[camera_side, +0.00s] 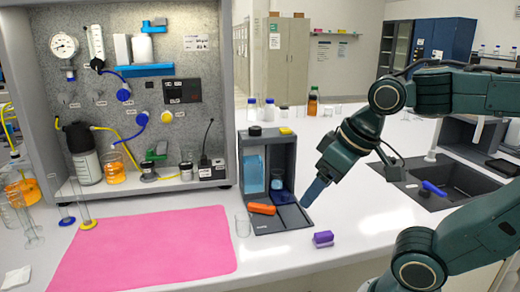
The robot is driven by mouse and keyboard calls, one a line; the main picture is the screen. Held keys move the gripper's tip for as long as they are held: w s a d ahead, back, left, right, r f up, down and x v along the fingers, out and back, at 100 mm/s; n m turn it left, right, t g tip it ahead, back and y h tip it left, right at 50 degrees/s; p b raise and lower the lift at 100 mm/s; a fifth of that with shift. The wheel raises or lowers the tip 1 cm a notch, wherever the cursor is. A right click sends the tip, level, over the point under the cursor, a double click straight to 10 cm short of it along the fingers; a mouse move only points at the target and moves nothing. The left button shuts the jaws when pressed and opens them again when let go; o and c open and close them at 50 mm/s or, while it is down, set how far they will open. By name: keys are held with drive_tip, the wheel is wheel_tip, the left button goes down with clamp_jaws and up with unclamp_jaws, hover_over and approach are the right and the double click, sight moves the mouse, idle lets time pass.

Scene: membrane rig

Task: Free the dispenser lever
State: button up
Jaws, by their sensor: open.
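The grey dispenser (282,145) stands right of the panel rig, with a black cap and a yellow piece on top. A light blue piece (254,176) and a small vessel with blue in it (277,181) show in its front. I cannot clearly make out which part is the lever. An orange block (262,208) lies at the left of the dispenser's dark base tray (270,226). My gripper (308,199) is open, with bluish fingers pointing down and left near the tray's right edge. It appears empty and apart from the orange block.
A clear glass beaker (243,225) stands left of the tray. A purple block (323,239) lies on the white bench in front. A pink mat (150,250) covers the left front. The panel rig (190,60) rises behind; a sink (455,175) is at right.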

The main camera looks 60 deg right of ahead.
drive_tip(key=o, duration=0.5)
drive_tip(key=w+m, duration=0.1)
drive_tip(key=w+d, duration=0.1)
drive_tip(key=w+r+m, duration=0.1)
drive_tip(key=w, duration=0.1)
drive_tip(key=shift+d+m+g, duration=0.25)
drive_tip(key=shift+m+g, duration=0.05)
drive_tip(key=shift+g, duration=0.1)
drive_tip(key=m+g, duration=0.4)
drive_tip(key=m, duration=0.8)
hover_over(261, 206)
wheel_tip(261, 206, down, 8)
drive_tip(key=shift+f, duration=0.1)
drive_tip(key=shift+f, duration=6.8)
drive_tip(key=c, duration=1)
